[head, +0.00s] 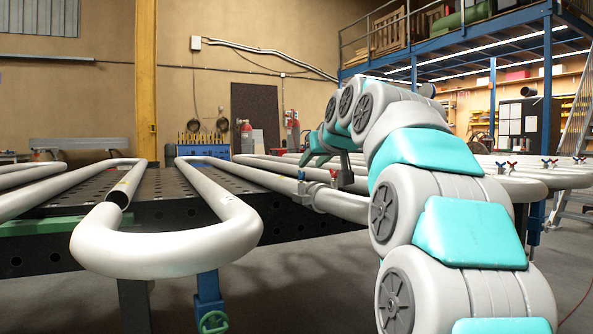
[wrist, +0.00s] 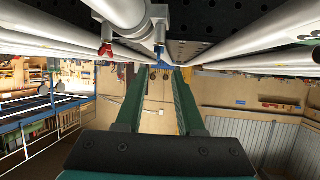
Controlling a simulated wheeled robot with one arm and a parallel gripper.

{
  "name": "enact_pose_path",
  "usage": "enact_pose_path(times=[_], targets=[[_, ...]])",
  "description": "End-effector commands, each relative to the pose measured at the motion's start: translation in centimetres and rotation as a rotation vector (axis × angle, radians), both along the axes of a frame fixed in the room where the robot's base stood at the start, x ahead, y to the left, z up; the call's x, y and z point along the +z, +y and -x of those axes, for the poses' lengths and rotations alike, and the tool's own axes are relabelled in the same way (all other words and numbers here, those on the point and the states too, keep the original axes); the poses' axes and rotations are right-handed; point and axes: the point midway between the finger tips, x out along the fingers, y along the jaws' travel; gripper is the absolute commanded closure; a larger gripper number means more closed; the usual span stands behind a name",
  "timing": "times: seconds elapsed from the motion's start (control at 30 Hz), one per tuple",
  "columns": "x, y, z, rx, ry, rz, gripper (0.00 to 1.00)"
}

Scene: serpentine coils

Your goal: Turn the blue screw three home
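A pipe fitting (head: 318,195) on the grey-white pipe carries a blue screw (head: 301,174) and a red screw (head: 334,173). I see no number on the blue one. My gripper (head: 312,160) is above and close to the blue screw, its green fingers pointing down and left. In the wrist view my gripper (wrist: 164,72) has its two fingers apart. A small blue part, apparently the blue screw (wrist: 160,66), shows between or just beyond the fingertips; I cannot tell whether they touch it. The red screw (wrist: 106,49) is left of the fingers there.
A bent pipe (head: 165,250) fills the front left, over a dark perforated table (head: 160,188). More red and blue screws (head: 506,165) stand on pipes at the right. A green handwheel (head: 214,322) is low in front. Parallel pipes flank the fitting in the wrist view.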

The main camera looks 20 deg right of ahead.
Motion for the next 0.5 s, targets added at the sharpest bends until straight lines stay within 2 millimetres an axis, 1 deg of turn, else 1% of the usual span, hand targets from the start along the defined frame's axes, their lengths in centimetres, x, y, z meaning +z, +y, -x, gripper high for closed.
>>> enact_pose_path(times=[0.1, 0.27, 0.37, 0.5], targets=[[0.4, -0.3, 0.0, -0.004, -0.010, 0.003, 0.62], [0.1, -0.4, -0.7, -0.004, -0.011, 0.003, 0.62], [-0.3, -0.5, -1.6, -0.003, -0.010, 0.002, 0.62], [-1.2, -0.7, -3.4, -0.003, -0.006, 0.001, 0.62]])
